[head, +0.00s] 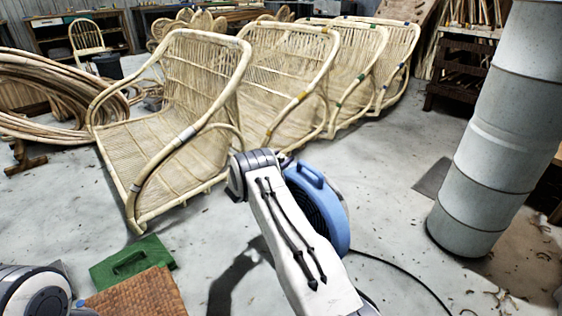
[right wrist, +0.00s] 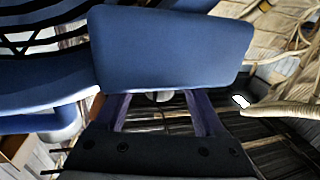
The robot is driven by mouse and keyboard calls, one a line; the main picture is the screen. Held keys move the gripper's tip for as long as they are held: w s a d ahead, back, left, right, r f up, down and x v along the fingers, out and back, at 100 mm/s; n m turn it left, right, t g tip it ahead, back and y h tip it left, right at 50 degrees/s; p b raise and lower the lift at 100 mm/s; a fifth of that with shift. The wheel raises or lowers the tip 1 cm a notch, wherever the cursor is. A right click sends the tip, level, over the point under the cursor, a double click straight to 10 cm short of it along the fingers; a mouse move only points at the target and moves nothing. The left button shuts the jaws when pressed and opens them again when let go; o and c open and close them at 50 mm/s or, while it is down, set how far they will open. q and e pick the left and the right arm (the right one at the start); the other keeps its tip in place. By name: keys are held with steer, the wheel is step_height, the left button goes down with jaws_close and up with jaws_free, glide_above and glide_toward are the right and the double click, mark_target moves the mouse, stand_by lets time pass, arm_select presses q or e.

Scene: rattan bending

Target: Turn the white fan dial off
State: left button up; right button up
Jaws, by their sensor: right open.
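The blue fan (head: 325,200) stands on the floor just right of centre in the head view, partly hidden behind my right arm. In the right wrist view a broad blue panel (right wrist: 170,48), apparently part of the fan, fills the upper middle. My right gripper (right wrist: 160,100) is open, its two fingers apart just below that panel. A small whitish rounded piece (right wrist: 160,96) shows between the fingers at the panel's lower edge; I cannot tell for certain that it is the dial. In the head view my right arm hides the fingertips. My left gripper is out of view.
Several rattan chairs (head: 195,80) stand in a row behind the fan. A large grey duct (head: 497,140) rises at the right. A black cable (head: 405,272) runs over the floor.

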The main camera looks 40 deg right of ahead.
jaws_close()
steer(key=shift+d+r+p, duration=0.1)
steer(key=shift+r+p, duration=0.1)
steer(key=shift+p, duration=0.3)
steer(key=shift+s+r+n+t+y+p, duration=0.1)
steer(key=shift+n+t+y+p, duration=0.3)
steer(key=shift+n+t+p, duration=0.6)
steer(key=shift+f+n+t+y+p, duration=0.25)
steer(key=shift+n+t+y+p, duration=0.35)
steer(key=shift+t, duration=0.6)
